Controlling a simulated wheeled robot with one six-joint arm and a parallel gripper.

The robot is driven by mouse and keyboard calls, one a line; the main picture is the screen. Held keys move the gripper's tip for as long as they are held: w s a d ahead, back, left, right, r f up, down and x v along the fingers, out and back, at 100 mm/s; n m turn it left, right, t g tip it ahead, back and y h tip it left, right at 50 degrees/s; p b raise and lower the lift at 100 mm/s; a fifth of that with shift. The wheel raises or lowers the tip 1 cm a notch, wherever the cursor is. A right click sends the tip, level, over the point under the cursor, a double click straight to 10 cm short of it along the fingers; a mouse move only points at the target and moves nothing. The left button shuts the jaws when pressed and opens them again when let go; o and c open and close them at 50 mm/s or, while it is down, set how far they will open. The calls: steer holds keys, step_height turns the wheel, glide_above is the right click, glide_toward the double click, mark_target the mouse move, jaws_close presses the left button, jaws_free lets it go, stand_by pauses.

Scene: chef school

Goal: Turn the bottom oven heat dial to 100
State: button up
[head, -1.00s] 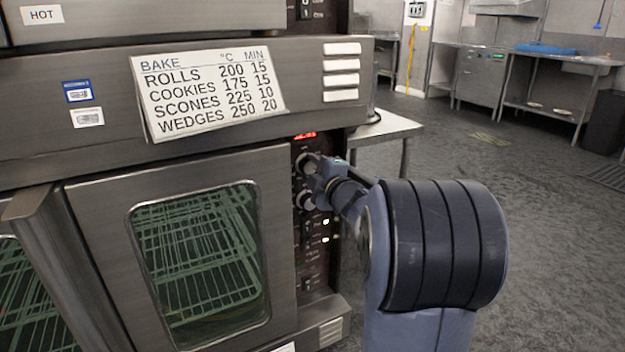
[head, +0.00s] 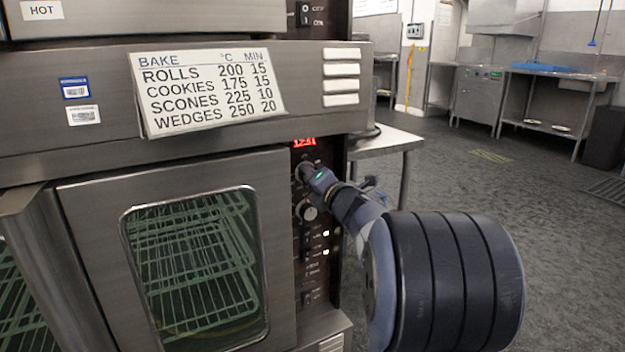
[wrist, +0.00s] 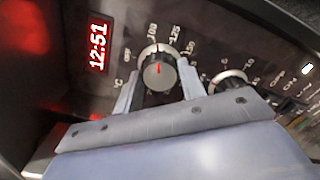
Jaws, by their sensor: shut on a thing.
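The heat dial (wrist: 160,72) is a round silver knob with a red pointer, on the dark panel of the bottom oven. Its pointer stands almost straight up in the wrist view, close to the 100 mark (wrist: 153,31); the exact reading is hard to tell. My gripper (wrist: 160,86) has one finger on each side of the knob and is shut on it. In the head view my gripper (head: 311,174) is at the upper knob, just below the red display, and hides much of it.
A second dial (wrist: 229,82) sits close beside the gripped one; it is the lower knob (head: 306,211) in the head view. The red display (wrist: 98,46) reads 12:51. The oven door (head: 90,215) is closed. A steel table (head: 395,137) stands behind; open floor lies right.

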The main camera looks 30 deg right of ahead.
steer(key=shift+f+n, duration=0.1)
steer(key=shift+n, duration=0.5)
steer(key=o, duration=1)
steer(key=shift+c, duration=0.2)
steer(key=shift+s, duration=0.1)
steer(key=s+p, duration=0.2)
steer(key=s, duration=0.8)
steer(key=shift+s+d, duration=0.15)
steer(key=shift+s, duration=0.2)
steer(key=w+b, duration=0.2)
steer(key=w, duration=0.9)
steer(key=shift+a, duration=0.2)
